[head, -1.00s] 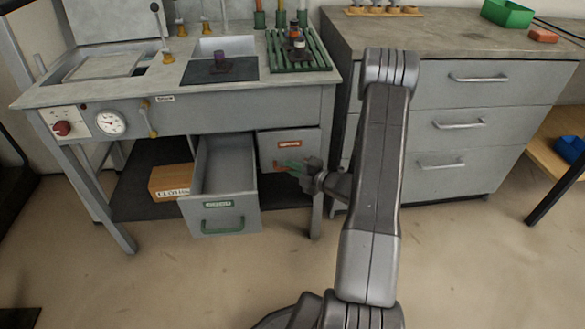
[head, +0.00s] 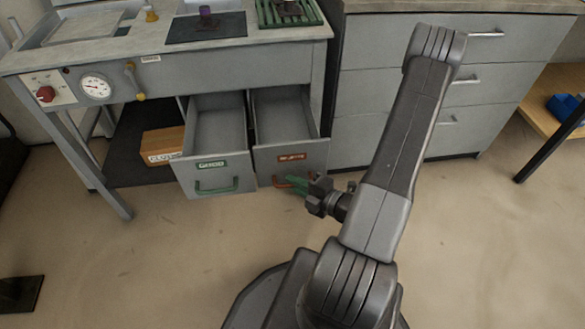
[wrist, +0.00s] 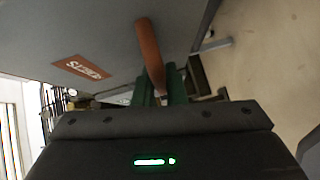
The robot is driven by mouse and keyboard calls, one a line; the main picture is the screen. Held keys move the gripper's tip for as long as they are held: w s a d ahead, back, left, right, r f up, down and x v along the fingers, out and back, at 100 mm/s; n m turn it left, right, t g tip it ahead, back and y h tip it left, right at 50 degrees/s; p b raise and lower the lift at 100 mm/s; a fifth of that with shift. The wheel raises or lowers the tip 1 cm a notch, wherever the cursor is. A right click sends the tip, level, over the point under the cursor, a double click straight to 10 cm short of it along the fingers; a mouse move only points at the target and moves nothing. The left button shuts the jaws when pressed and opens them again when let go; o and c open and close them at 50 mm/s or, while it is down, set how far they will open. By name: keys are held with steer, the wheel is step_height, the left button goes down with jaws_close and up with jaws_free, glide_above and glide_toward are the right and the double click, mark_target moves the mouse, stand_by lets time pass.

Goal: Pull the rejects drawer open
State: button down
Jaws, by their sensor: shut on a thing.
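The rejects drawer (head: 290,156) is the right one of two grey drawers under the bench. It stands pulled out, with an orange-red label on its front, and its inside looks empty. Its orange-red handle (wrist: 149,50) shows in the wrist view. My gripper (head: 297,182) has green fingers and is at the drawer front, shut on the handle. In the wrist view the fingers (wrist: 160,90) sit around the handle; the exact contact is partly hidden.
The left drawer (head: 215,168), with a green label and green handle, is also pulled out. A cardboard box (head: 163,143) sits on the lower shelf at left. A grey drawer cabinet (head: 370,100) stands at right. The floor in front is clear.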

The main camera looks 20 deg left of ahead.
steer(key=shift+s+d, duration=0.45)
steer(key=shift+s, duration=0.25)
steer(key=c, duration=1.5)
jaws_free()
steer(key=p+v, duration=0.3)
steer(key=v, duration=1)
steer(key=shift+d, duration=0.4)
steer(key=shift+a, duration=0.1)
steer(key=shift+b+x, duration=1.55)
steer(key=shift+x, duration=5.1)
